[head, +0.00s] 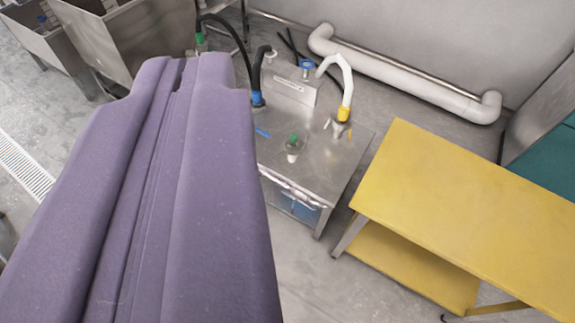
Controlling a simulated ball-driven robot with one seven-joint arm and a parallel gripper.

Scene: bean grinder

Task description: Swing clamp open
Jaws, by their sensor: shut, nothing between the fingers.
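My gripper (182,72) fills the left half of the head view as two long purple fingers, shut against each other with only a thin seam between them. Nothing shows between its tips. A low steel cabinet (338,172) stands beyond and to the right of it, partly covered by it. On the cabinet are a grey metal box (290,88) with a blue knob (307,64), a white hose (345,75) with a yellow fitting (344,114), and a small green-topped piece (293,145). I cannot make out which part is the clamp; it may be hidden or too small.
A yellow two-level table (470,215) stands on the right. A white pipe (410,82) runs along the back wall. Steel bins (125,35) stand at the upper left, and a floor drain grate (25,165) lies left. Grey floor is clear between cabinet and table.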

